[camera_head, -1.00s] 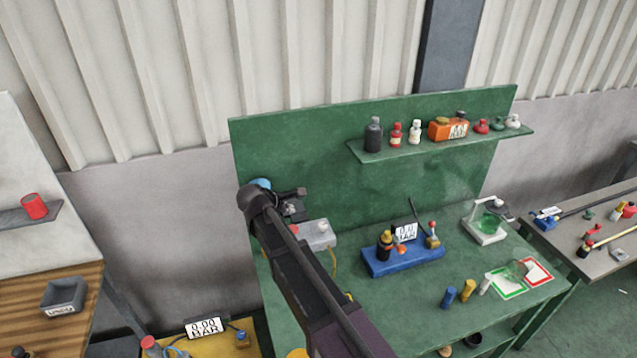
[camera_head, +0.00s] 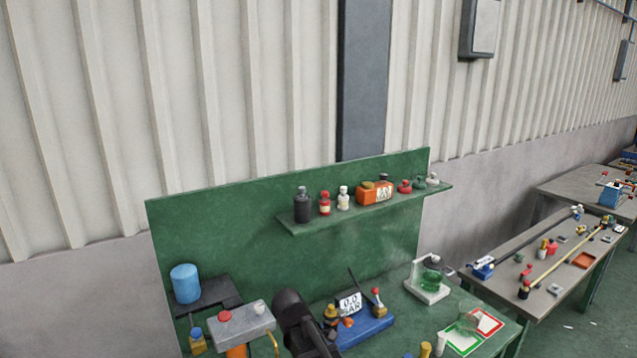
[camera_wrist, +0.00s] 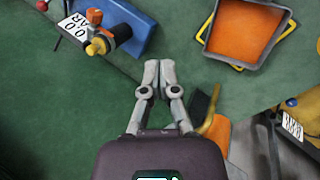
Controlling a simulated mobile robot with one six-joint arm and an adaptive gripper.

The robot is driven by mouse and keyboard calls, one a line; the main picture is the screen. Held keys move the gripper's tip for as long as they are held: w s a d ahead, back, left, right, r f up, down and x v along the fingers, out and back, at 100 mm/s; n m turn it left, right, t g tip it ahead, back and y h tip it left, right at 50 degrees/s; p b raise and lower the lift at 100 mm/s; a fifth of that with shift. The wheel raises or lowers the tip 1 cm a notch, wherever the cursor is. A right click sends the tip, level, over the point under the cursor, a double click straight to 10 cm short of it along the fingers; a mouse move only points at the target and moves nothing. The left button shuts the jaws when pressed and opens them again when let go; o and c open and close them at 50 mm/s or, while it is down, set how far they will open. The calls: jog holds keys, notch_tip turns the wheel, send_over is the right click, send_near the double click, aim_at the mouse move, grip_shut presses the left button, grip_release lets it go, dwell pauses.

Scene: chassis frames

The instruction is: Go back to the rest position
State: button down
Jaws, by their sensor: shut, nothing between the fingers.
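My gripper (camera_wrist: 158,72) is shut and empty in the wrist view, its two fingers together above the green bench top (camera_wrist: 60,130). In the head view only my dark arm shows at the bottom middle, in front of the green bench; the fingers are not visible there. The blue block with the 0.0 BAR display (camera_head: 365,330) stands just right of my arm. The same blue block (camera_wrist: 135,30) shows at the upper left of the wrist view, apart from the fingers.
A grey box with a red knob (camera_head: 240,326) and a blue cylinder (camera_head: 186,284) are left of my arm. A shelf (camera_head: 350,216) with several bottles is above. In the wrist view, an orange-bottomed tray (camera_wrist: 244,34) lies right of the fingers. A grey side table (camera_head: 510,290) stands right.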

jog(key=s+d+f+m+g+y+b, duration=0.1)
jog(key=s+d+f+m+b, duration=0.3)
jog(key=d, duration=0.5)
jog(key=s+d+f+m+g+y+b, duration=0.2)
jog(key=s+d+f+m+b, duration=0.3)
jog(key=s+d+f+m, duration=0.3)
jog(key=shift+s+d+g, duration=0.3)
jog(key=shift+s+d, duration=0.45)
jog(key=shift+d, duration=0.2)
